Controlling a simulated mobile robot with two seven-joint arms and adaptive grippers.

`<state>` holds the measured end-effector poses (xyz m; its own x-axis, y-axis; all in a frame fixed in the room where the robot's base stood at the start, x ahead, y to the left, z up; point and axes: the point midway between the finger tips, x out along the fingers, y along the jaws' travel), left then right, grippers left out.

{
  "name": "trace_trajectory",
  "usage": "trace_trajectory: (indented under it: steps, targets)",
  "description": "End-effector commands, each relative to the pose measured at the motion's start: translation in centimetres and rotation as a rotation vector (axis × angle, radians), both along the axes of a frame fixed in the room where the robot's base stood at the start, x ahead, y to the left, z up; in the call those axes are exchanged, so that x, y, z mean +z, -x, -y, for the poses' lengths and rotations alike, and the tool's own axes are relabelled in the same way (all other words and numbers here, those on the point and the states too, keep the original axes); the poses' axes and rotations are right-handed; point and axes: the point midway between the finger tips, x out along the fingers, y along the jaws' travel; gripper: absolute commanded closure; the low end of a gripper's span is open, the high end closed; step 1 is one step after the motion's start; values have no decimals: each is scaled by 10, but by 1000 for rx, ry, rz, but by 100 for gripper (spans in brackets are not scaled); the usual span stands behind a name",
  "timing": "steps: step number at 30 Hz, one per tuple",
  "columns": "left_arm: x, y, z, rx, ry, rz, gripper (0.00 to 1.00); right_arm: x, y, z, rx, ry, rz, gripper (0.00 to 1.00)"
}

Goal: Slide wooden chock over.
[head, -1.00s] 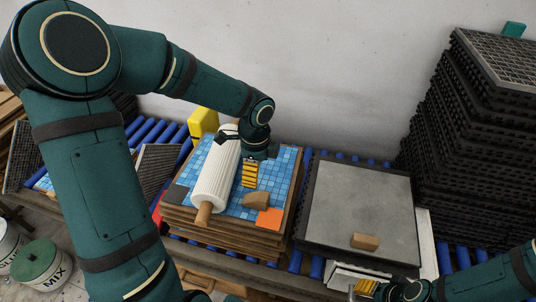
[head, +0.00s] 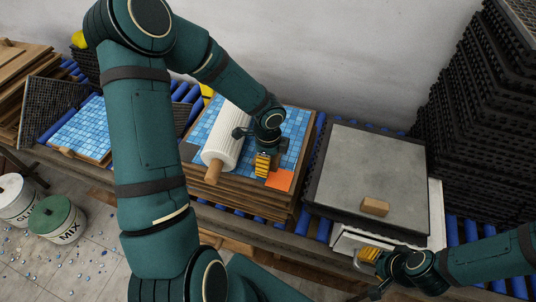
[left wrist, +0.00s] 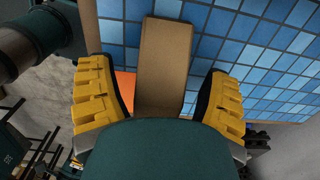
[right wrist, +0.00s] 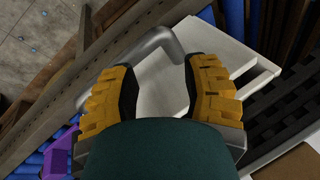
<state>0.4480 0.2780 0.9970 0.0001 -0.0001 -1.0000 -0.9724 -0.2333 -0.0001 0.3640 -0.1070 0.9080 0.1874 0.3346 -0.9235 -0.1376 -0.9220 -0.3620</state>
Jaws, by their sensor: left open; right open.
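A brown wooden chock (left wrist: 165,60) lies on the blue mosaic sheet (head: 294,122). My left gripper (head: 262,166) is open over it, with one yellow finger on each side of the chock in the left wrist view; gaps show between fingers and wood. In the head view this chock is mostly hidden by the gripper. A second wooden chock (head: 375,207) lies on the grey slab (head: 370,165) at the right. My right gripper (head: 369,255) is open in front of the slab, beside a white piece with a bent grey handle (right wrist: 155,42).
A white ribbed roller (head: 222,145) with wooden ends lies on the mosaic, left of my left gripper. An orange patch (head: 280,179) marks the sheet's front corner. Tall black trays (head: 475,120) stand at right. Buckets (head: 57,220) stand on the floor.

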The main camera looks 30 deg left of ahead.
Motion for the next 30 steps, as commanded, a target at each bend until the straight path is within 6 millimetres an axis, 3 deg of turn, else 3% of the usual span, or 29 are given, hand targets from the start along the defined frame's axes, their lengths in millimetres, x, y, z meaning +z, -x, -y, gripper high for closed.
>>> trace_trajectory:
  steps: [8, 14, 15, 30]
  targets:
    - [-1, 0, 0, 0, 0, 0, 22, 0, 0, 0, 0, 0, 0, 53]
    - [-1, 0, 0, 0, 0, 0, 88, 0, 0, 0, 0, 0, 0, 53]
    - [-1, 0, 0, 0, 0, 0, 95, 0, 0, 0, 0, 0, 0, 53]
    - [0, -9, -13, 3, 0, -1, 95, 9, 0, 0, 0, 0, 0, 53]
